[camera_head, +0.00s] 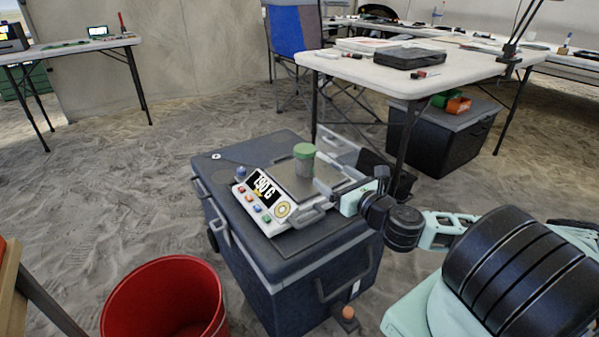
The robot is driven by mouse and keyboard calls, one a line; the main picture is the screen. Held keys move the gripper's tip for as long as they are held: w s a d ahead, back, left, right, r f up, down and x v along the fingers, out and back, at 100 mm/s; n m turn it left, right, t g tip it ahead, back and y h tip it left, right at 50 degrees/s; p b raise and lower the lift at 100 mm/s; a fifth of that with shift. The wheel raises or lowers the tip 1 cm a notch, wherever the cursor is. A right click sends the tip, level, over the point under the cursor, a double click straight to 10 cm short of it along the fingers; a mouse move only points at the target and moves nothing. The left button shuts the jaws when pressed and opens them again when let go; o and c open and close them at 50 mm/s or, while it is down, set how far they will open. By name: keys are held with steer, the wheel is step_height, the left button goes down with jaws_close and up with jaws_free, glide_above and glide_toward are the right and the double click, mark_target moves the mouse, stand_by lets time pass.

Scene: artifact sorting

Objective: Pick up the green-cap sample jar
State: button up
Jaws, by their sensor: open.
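The green-cap sample jar (304,161) stands upright on the metal plate of a digital scale (262,198). My gripper (322,190) reaches in from the right, low over the scale plate. It is open, with its fingers close to the jar's right side. I cannot tell whether a finger touches the jar. The jar's cap and most of its body are in plain view.
A red bucket (165,300) stands on the sand at the front left. A white table (400,75) with a black case (409,57) is behind the cooler. A second dark box (445,135) stands under it. Open sand lies to the left of the cooler.

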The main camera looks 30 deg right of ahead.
mark_target(309, 159)
steer(key=shift+w+a+f+b, duration=0.1)
steer(key=shift+w+f+b, duration=0.1)
steer(key=shift+w+b, duration=1)
steer(key=shift+w+f+b, duration=0.2)
steer(key=shift+w+b, duration=0.45)
steer(key=shift+b, duration=0.95)
steer(key=w, duration=0.2)
steer(key=w+b, duration=0.1)
steer(key=w, duration=0.2)
steer(key=w+b, duration=0.1)
steer(key=w, duration=0.1)
steer(key=shift+w+a+r, duration=0.1)
steer(key=shift+w+r, duration=0.1)
steer(key=shift+r, duration=0.15)
steer(key=w+b, duration=0.1)
steer(key=w, duration=0.1)
steer(key=w+b, duration=0.1)
steer(key=w, duration=0.1)
steer(key=shift+w+d+r, duration=0.1)
steer(key=shift+w+d, duration=0.1)
steer(key=shift+w, duration=0.2)
steer(key=shift+w+r+b, duration=0.15)
steer(key=shift+w+b, duration=0.15)
